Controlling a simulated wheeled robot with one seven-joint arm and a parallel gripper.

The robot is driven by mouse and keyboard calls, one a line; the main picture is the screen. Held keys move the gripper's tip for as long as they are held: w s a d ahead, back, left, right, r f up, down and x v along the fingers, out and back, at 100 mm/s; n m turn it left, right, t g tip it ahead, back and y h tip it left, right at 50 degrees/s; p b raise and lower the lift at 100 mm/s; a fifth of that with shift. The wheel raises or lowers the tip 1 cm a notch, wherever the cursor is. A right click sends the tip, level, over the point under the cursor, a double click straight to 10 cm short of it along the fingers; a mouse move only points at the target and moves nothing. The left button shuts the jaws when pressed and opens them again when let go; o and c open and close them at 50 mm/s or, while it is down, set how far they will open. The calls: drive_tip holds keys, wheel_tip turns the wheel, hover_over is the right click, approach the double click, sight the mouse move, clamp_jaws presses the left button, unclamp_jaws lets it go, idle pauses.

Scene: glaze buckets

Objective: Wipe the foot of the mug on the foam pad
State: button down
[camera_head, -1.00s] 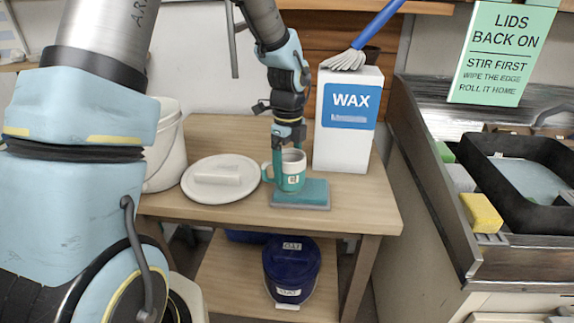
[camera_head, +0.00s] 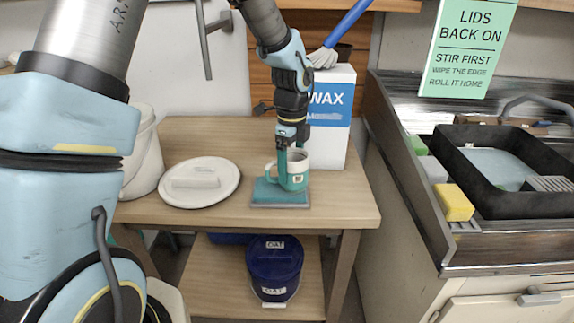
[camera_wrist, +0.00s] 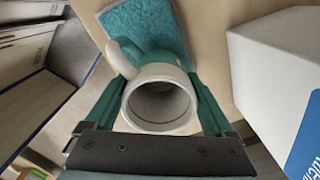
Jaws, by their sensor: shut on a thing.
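The mug (camera_head: 296,182) is teal with a white upper band and stands upright over the right part of the foam pad (camera_head: 262,194). The pad is a teal slab on a grey base on the wooden table. My gripper (camera_head: 291,168) points down and is shut on the mug. In the wrist view, teal fingers flank the mug (camera_wrist: 158,100), whose mouth faces the camera and looks empty. The pad (camera_wrist: 143,24) shows beyond it. The mug's foot is hidden; it appears to be on the pad, but I cannot tell whether it touches.
A white WAX box (camera_head: 333,112) stands close behind and right of the mug. A round white lid (camera_head: 200,195) lies left of the pad, beside a white bucket (camera_head: 143,160). A dark blue OAT bucket (camera_head: 275,268) is on the lower shelf. The table's front right is clear.

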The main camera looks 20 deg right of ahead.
wheel_tip(320, 180, up, 7)
drive_tip(key=p, duration=0.6)
idle(0.4)
